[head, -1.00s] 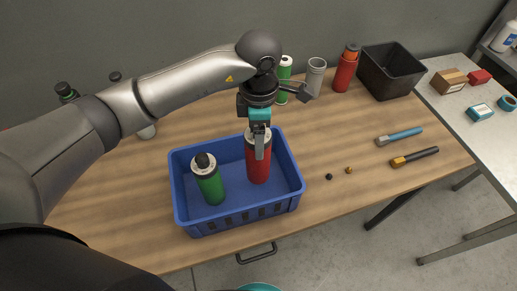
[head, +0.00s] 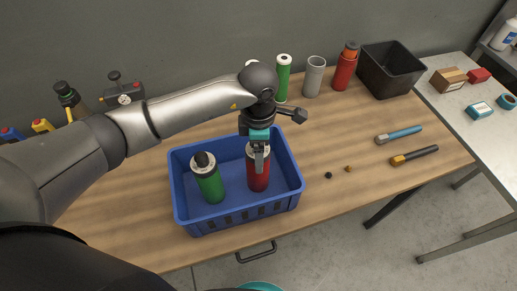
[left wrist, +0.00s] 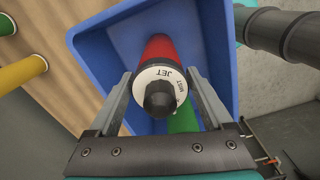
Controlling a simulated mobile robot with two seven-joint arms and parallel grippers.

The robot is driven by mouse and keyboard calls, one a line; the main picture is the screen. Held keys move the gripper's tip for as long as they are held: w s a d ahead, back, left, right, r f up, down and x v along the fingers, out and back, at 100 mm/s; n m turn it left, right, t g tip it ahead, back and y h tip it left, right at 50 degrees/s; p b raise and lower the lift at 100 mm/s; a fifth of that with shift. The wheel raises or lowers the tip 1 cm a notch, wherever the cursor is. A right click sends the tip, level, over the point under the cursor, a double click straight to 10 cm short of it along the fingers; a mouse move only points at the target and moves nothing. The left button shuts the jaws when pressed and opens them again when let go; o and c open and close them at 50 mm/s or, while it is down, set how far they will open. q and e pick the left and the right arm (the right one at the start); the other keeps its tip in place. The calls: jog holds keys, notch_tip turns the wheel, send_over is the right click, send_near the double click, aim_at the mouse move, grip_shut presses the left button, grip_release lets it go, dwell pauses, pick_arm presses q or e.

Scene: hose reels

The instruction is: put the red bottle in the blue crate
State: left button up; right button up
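The red bottle (head: 258,181) stands upright inside the blue crate (head: 187,226), in its right half. In the left wrist view the red bottle (left wrist: 160,50) shows its white collar and black cap end-on. My left gripper (head: 259,160) points down around the bottle's top, one finger on each side. In the left wrist view a narrow gap shows between each finger and the bottle, so the gripper (left wrist: 160,80) looks open. My right gripper is not in view.
A green bottle (head: 210,186) stands in the crate's left half. A green bottle (head: 283,82), a grey cup (head: 314,78), another red bottle (head: 345,70) and a black bin (head: 393,72) stand at the back. Two brush-like tools (head: 400,135) lie at the right.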

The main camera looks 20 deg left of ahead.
pick_arm(q)
jog(key=shift+o, duration=1)
jog(key=shift+r, duration=0.1)
notch_tip(320, 180, up, 12)
jog(key=shift+r+b, duration=0.1)
jog(key=shift+b, duration=0.4)
